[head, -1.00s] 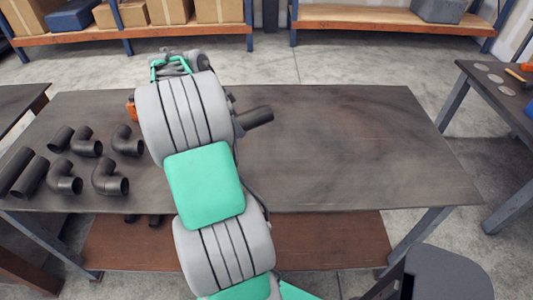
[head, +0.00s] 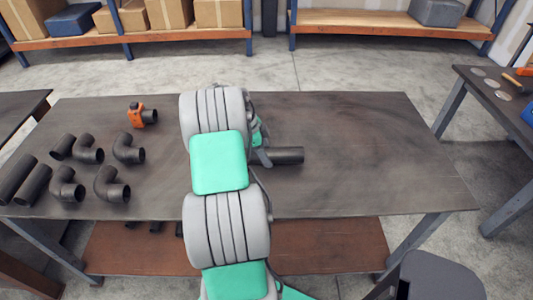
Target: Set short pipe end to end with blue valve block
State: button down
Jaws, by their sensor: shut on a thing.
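A short dark pipe (head: 287,155) points to the right from behind my arm, lying level in the picture near the middle of the table. My gripper (head: 264,156) is mostly hidden by my arm's grey and green links and is shut on the pipe's left part. I cannot tell whether the pipe touches the table top. No blue valve block shows; it may be hidden behind my arm. An orange valve block (head: 136,115) with a dark pipe stub on its right stands at the back left of the table.
The table's right half is clear. A grey chair (head: 440,275) stands at the front right, and another bench (head: 490,90) at the far right.

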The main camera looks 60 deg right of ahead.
jog(key=shift+d+f, duration=0.1)
jog(key=shift+f, duration=0.05)
jog(key=c, duration=0.5)
grip_release()
